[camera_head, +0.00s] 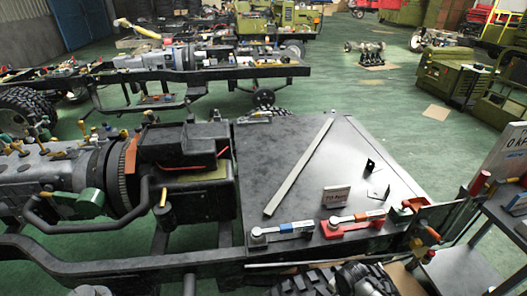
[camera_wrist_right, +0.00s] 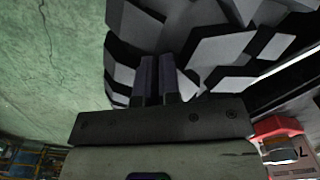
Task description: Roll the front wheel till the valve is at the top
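The front wheel's black tyre (camera_head: 296,284) shows only in part at the bottom edge of the head view, below the chassis frame rail. In the right wrist view its chunky tread (camera_wrist_right: 225,45) fills the upper middle and right. My right gripper (camera_wrist_right: 157,62) has its two dark fingers side by side, almost together, with nothing seen between them. The fingertips are right in front of the tread; I cannot tell whether they touch it. A dark grey shape over the tyre in the head view may be part of my right arm. The valve is not visible. My left gripper is not in view.
The chassis rail (camera_head: 130,262) runs just above the wheel. A flat dark plate (camera_head: 290,160) carries a long metal bar (camera_head: 299,167) and ratchet-like tools (camera_head: 345,228). A shelf cart (camera_head: 505,205) stands at the right. Green floor (camera_wrist_right: 50,60) is clear left of the tyre.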

